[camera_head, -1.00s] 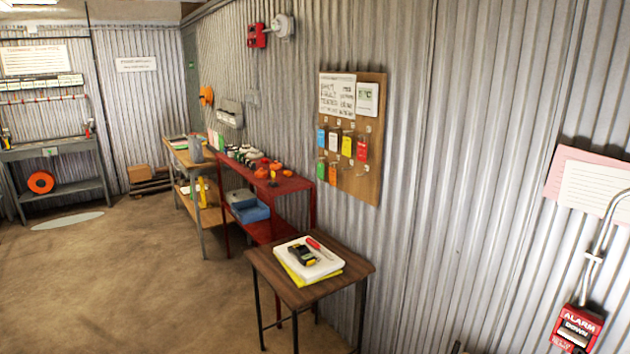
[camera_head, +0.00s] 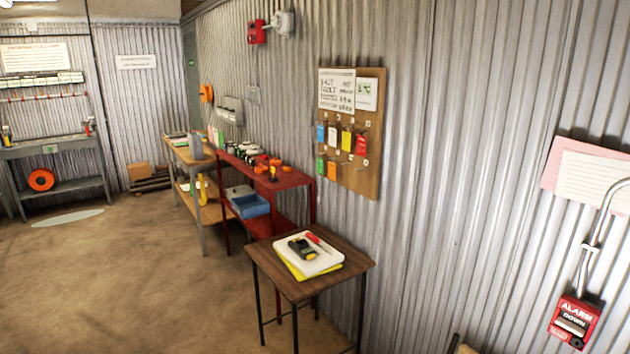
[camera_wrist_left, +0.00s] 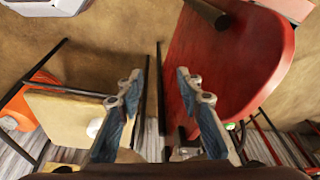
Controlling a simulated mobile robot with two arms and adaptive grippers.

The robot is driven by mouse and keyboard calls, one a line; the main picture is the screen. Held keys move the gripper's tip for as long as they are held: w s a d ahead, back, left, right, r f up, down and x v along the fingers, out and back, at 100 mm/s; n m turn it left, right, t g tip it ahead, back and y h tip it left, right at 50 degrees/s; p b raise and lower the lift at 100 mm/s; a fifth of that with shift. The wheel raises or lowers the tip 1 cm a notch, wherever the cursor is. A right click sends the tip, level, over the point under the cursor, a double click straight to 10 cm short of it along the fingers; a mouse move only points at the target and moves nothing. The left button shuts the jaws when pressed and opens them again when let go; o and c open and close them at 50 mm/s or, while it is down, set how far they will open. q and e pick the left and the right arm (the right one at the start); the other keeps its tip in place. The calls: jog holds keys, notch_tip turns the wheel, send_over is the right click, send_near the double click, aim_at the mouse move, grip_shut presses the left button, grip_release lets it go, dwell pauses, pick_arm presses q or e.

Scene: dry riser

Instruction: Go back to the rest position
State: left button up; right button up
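My left gripper (camera_wrist_left: 160,84) shows in the left wrist view with its two blue-padded fingers spread apart and nothing between them. Behind the fingers are brown floor, a red surface to the right and a pale wooden surface to the left; the gripper touches neither that I can see. Neither arm shows in the head view, and my right gripper is in no frame. The task names no object.
A small wooden table (camera_head: 353,263) bears a white pad (camera_head: 326,262), a dark meter and a red pen. Behind it stand a red shelf unit (camera_head: 298,179) and a wooden bench. A tag board (camera_head: 372,180) and red alarm box (camera_head: 574,321) hang on the wall. Floor at left is open.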

pick_arm(q)
jog(key=s+a+f+n+y, duration=0.1)
jog(key=s+a+f+n, duration=0.15)
jog(key=s+f, duration=0.5)
jog(key=s+a+f+n, duration=0.1)
jog(key=s+a+f, duration=0.3)
jog(key=s+f, duration=0.3)
jog(key=s+a+f+n, duration=0.1)
jog(key=s+f, duration=0.1)
jog(key=s, duration=0.8)
jog(key=s+a+f+g+b, duration=0.1)
jog(key=s+f, duration=0.2)
jog(key=s, duration=0.7)
jog(key=shift+s+f+n+y, duration=0.25)
jog(key=shift+s+n+y, duration=0.05)
jog(key=shift+n, duration=0.05)
jog(key=shift+a, duration=0.1)
